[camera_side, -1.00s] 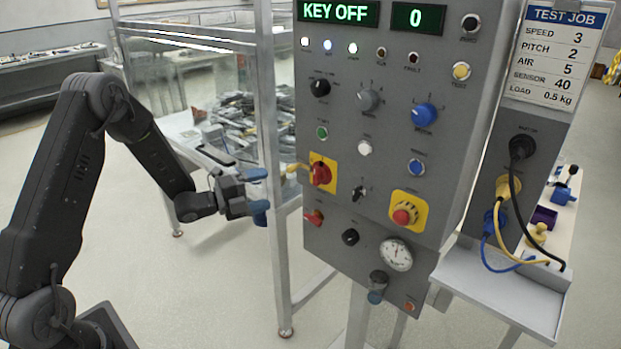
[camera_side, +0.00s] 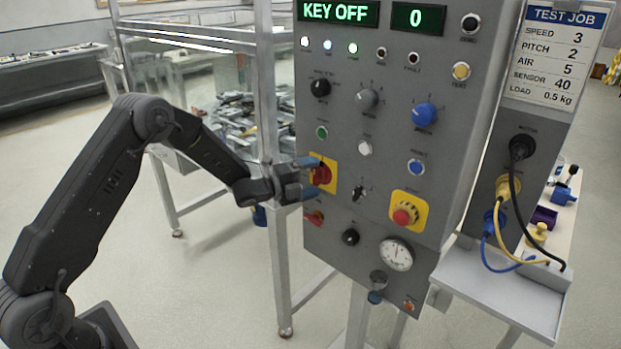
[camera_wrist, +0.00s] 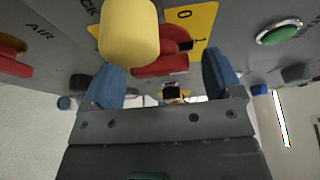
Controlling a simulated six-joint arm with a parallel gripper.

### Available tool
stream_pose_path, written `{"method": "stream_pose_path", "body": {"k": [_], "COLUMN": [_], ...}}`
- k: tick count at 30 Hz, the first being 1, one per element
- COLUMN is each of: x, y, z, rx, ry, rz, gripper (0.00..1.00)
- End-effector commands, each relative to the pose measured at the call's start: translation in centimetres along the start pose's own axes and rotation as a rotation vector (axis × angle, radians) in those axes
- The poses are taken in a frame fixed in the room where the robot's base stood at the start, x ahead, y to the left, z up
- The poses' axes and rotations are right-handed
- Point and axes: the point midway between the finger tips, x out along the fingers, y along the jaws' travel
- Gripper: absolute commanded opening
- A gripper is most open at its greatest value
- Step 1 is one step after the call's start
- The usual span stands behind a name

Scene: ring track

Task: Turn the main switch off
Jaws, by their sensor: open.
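The main switch is a red rotary knob (camera_side: 323,173) on a yellow plate (camera_side: 331,168) at the left edge of the grey panel. In the wrist view the red knob (camera_wrist: 160,66) lies beyond my fingertips, with its yellow plate (camera_wrist: 203,22) marked 0 and I. My gripper (camera_side: 311,177) is open close in front of the knob, blue fingers above and below it. In the wrist view the gripper (camera_wrist: 165,80) has a finger on each side of the knob's line. Contact cannot be told. A yellow cylindrical piece (camera_wrist: 128,32) stands close before the left finger.
A green button (camera_side: 321,132) is above. A red emergency button (camera_side: 404,214) is right. The display (camera_side: 338,11) reads KEY OFF. A metal frame post (camera_side: 277,180) stands left of the panel.

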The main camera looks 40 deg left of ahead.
Motion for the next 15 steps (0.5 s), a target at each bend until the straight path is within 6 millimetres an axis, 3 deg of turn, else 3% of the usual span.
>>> {"method": "stream_pose_path", "body": {"k": [6,15], "x": [0.03,0.0], "y": [0.01,0.0], "z": [0.0,0.01], "rx": [0.0,0.0], "ry": [0.0,0.0], "rz": [0.001,0.001], "gripper": [0.85,0.57]}}
